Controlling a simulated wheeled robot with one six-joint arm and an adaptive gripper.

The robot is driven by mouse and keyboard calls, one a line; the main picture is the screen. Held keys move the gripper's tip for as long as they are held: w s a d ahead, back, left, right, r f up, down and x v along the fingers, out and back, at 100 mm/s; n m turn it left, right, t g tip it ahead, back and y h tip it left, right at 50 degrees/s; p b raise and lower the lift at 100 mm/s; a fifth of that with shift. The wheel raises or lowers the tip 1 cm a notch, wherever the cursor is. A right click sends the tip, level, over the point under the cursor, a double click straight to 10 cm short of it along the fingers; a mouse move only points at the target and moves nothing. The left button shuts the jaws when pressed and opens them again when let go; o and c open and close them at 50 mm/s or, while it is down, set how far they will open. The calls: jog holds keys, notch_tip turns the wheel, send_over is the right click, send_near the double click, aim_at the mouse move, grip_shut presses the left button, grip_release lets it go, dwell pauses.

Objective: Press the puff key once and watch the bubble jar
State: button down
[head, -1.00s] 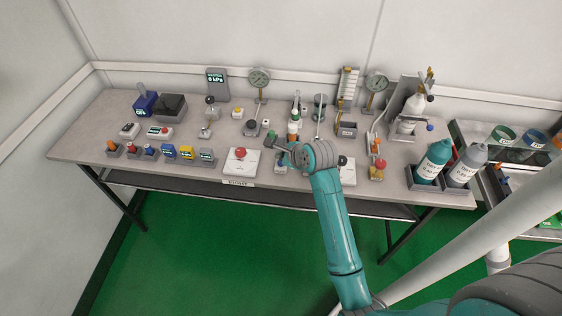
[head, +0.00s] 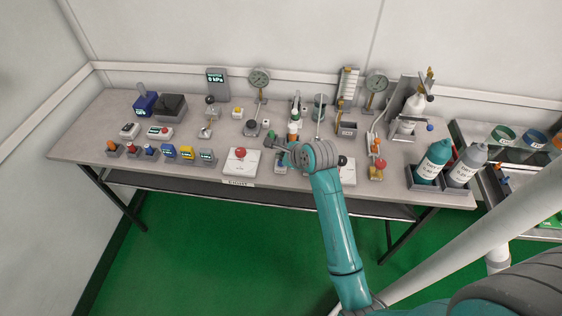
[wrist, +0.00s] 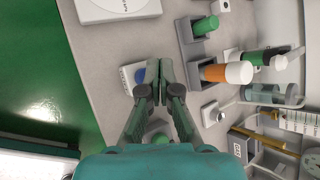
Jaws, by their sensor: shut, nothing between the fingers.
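In the wrist view a small white box with a blue button (wrist: 139,76), which looks like the puff key, lies right by my fingertips. My gripper (wrist: 154,74) is shut and empty, and its fingers partly cover the box. I cannot tell whether the tips touch the button. In the head view my gripper (head: 272,143) is low over the bench, and my wrist hides much of the key. A clear cylinder (wrist: 272,94), probably the bubble jar, lies to the right in the wrist view. Its contents are too small to read.
A white box with a red button (head: 241,154) sits left of my gripper on the grey bench (head: 85,147). An orange and white bottle (wrist: 224,72) and a green-capped item (wrist: 205,27) stand close by. Teal and grey bottles (head: 433,161) stand at the right end.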

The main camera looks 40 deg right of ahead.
jog(key=shift+f, duration=0.2)
jog(key=shift+f, duration=0.25)
jog(key=shift+f, duration=0.45)
dwell(0.9)
jog(key=shift+r, duration=0.9)
jog(key=shift+r, duration=2.5)
